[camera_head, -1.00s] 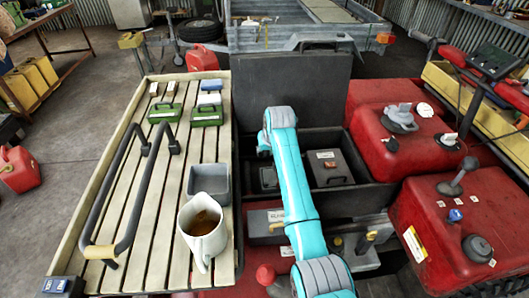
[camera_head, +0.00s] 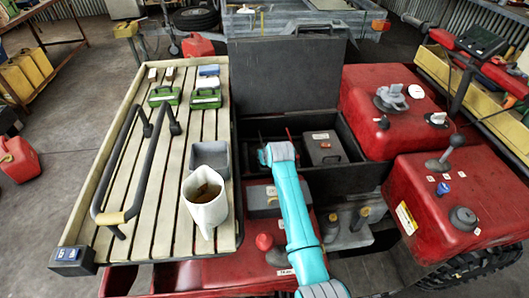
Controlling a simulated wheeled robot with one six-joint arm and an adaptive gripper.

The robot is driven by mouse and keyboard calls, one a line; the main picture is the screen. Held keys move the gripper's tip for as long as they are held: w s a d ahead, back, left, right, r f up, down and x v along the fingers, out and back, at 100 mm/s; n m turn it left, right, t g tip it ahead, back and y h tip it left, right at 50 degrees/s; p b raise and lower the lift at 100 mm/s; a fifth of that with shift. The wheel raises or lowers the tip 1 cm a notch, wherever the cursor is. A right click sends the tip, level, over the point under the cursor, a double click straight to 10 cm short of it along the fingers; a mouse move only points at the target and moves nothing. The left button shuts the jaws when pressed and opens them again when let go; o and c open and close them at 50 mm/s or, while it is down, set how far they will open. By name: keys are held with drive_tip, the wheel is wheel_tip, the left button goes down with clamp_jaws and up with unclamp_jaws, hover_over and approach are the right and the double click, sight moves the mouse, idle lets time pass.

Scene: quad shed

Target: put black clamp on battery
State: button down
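A dark grey battery-like box (camera_head: 325,148) with a white label and a small red mark on top sits inside an open black case (camera_head: 352,178). A thin red piece (camera_head: 289,133) stands to its left in the case. I cannot make out the black clamp; it may be hidden behind my arm or too dark to tell. My teal arm reaches from the bottom of the picture up to the case's left front. My gripper is hidden beyond the arm's bend, so its opening and any hold are not shown.
The case's lid (camera_head: 288,82) stands raised behind it. Red tanks (camera_head: 440,205) stand on the right.

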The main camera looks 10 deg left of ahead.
drive_tip(key=shift+s+f, duration=0.25)
drive_tip(key=shift+f, duration=0.2)
drive_tip(key=c, duration=0.8)
unclamp_jaws()
drive_tip(key=shift+r, duration=0.2)
drive_tip(key=shift+w+r, duration=0.1)
drive_tip(key=shift+r, duration=0.3)
wheel_tip(320, 180, up, 9)
drive_tip(key=shift+r, duration=0.1)
drive_tip(key=shift+d, duration=0.15)
